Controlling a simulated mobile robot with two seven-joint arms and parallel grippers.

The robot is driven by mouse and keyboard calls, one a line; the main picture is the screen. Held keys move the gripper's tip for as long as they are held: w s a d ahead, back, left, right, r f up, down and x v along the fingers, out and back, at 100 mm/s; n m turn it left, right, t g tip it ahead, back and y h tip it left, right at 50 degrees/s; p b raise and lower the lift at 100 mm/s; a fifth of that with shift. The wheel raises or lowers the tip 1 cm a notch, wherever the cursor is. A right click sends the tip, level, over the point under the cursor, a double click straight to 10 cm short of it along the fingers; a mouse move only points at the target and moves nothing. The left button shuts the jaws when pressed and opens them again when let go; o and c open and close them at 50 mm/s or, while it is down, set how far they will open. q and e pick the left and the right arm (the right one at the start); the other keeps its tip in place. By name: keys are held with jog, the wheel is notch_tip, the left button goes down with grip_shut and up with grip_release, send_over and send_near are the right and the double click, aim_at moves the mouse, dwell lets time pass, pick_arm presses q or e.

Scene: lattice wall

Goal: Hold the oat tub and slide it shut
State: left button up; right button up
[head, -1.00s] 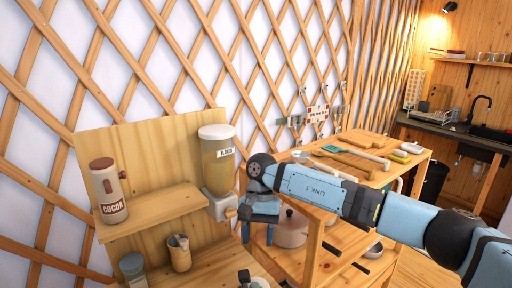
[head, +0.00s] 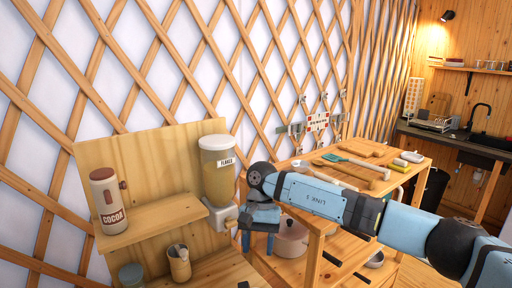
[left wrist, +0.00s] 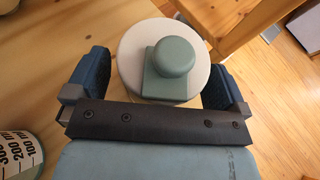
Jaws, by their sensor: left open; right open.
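The oat tub (head: 217,172), a clear tub with tan contents, a pale lid and a FLAKES label, stands upright at the shelf's right end. Under it are a white base (head: 222,215) and a wooden knob (head: 231,223). My right gripper (head: 258,243) points down, open, just right of the base and apart from it. In the left wrist view my left gripper (left wrist: 158,85) is open, with its fingers either side of a round, pale-topped container (left wrist: 140,45) with a grey-green knob. Whether they touch it is unclear. The slide's position is too small to tell.
A COCOA container (head: 108,202) stands on the shelf's left side. A wooden cart (head: 322,228) with boards and a pot (head: 291,238) stands close behind my right arm.

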pick_arm(q)
jog(key=p+v, duration=0.4)
jog(key=v, duration=0.1)
jog(key=shift+w+r+p, duration=0.15)
jog(key=shift+r+p, duration=0.15)
jog(key=shift+r, duration=0.05)
dwell(0.3)
dwell(0.3)
